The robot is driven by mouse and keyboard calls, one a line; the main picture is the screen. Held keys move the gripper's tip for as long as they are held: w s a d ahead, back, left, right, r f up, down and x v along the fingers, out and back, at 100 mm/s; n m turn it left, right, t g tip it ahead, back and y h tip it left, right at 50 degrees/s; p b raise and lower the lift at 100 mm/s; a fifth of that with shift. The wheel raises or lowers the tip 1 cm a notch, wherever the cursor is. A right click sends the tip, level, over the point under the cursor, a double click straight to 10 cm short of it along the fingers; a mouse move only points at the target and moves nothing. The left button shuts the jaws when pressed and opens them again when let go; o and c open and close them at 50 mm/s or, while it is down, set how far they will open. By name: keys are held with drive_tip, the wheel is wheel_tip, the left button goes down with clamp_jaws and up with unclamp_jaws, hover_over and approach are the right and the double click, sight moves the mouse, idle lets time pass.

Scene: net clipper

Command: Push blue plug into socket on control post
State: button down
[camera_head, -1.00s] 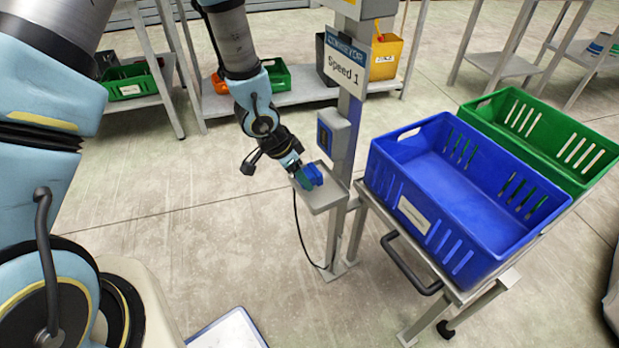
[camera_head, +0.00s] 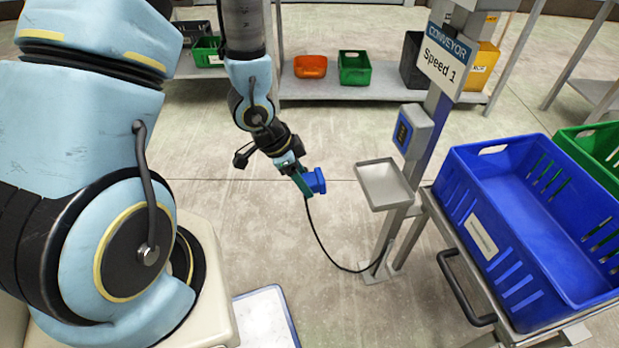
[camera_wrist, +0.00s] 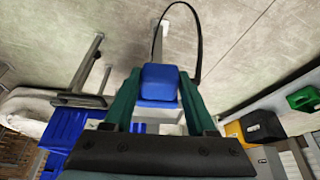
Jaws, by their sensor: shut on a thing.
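My gripper (camera_head: 306,184) is shut on the blue plug (camera_head: 317,181), left of the control post (camera_head: 428,130) and clear of it. In the wrist view the plug (camera_wrist: 160,82) sits between the two green fingers. A black cable hangs from the plug to the foot of the post. The socket box (camera_head: 411,131), grey with a blue face, is fixed on the post's left side, above a small grey tray (camera_head: 384,183). The tray is empty. The plug and socket are apart.
A blue crate (camera_head: 480,240) stands on a cart at the right, with a green crate (camera_head: 592,150) behind it. A "Conveyor Speed 1" sign (camera_head: 446,60) is on the post. Open floor lies between my gripper and the post.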

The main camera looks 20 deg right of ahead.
drive_tip(key=w+a+n+t+y, duration=0.1)
drive_tip(key=w+a+n+t, duration=0.1)
drive_tip(key=w+a+n, duration=0.75)
drive_tip(key=w+a+n+t+y, duration=0.1)
drive_tip(key=w+a+n+t, duration=0.4)
drive_tip(key=w, duration=0.7)
drive_tip(key=w+a+r+n+g+y, duration=0.1)
drive_tip(key=w+a+n, duration=0.4)
drive_tip(key=a, duration=0.7)
drive_tip(key=shift+g+y, duration=0.5)
drive_tip(key=shift+y, duration=0.3)
